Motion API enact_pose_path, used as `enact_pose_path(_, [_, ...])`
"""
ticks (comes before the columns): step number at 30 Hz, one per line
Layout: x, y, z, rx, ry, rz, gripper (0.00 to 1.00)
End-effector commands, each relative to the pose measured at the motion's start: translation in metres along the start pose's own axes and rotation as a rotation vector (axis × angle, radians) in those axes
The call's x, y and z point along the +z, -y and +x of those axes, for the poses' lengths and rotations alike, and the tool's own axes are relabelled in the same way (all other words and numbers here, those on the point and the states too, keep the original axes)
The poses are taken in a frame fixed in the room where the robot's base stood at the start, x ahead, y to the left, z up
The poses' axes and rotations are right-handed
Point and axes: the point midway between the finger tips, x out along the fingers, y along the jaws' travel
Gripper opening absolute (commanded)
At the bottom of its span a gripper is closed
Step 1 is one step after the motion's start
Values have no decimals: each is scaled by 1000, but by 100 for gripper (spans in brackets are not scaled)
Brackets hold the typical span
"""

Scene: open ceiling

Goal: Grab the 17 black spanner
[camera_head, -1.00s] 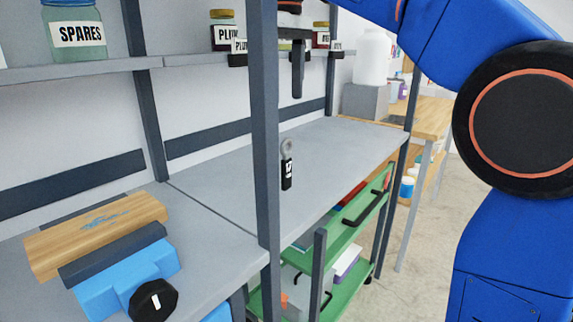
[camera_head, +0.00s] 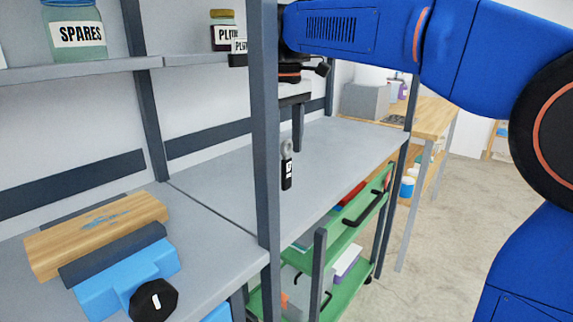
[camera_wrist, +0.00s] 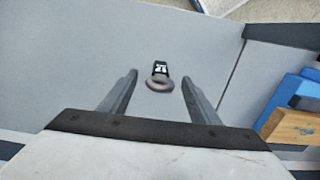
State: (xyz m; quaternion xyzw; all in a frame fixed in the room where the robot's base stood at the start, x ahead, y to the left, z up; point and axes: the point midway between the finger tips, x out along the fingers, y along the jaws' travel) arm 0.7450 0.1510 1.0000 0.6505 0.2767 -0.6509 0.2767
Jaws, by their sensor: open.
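The black spanner (camera_head: 287,172) with a white 17 label and a grey ring end stands upright, ring up, on the grey shelf behind the dark post in the head view. In the wrist view the spanner (camera_wrist: 160,71) shows from above, its ring lying between the fingertips in the picture. My gripper (camera_wrist: 159,80) is open and empty, pointing down above the spanner. In the head view one finger of my gripper (camera_head: 298,128) hangs just above and beside the ring; the other is hidden by the post. I cannot tell whether it touches the spanner.
A dark upright post (camera_head: 264,150) stands in front of the shelf (camera_head: 225,185). An upper shelf (camera_head: 110,68) holds jars. A wooden block (camera_head: 95,235) and a blue vise-like object (camera_head: 125,280) lie at left. A green cart (camera_head: 345,250) stands below. The shelf around the spanner is clear.

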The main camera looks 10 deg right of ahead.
Motion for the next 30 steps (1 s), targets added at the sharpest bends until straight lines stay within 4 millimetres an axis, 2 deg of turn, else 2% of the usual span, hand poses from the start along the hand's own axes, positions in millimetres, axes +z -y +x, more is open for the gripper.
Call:
enact_pose_path(6, [1,1,27,0,0,0,56])
enact_pose_path(16, [1,0,32,0,-1,0,56])
enact_pose_path(21, [1,0,32,0,-1,0,16])
enact_pose_path(22, [1,0,32,0,-1,0,10])
enact_pose_path(30, [1,0,31,0,-1,0,10])
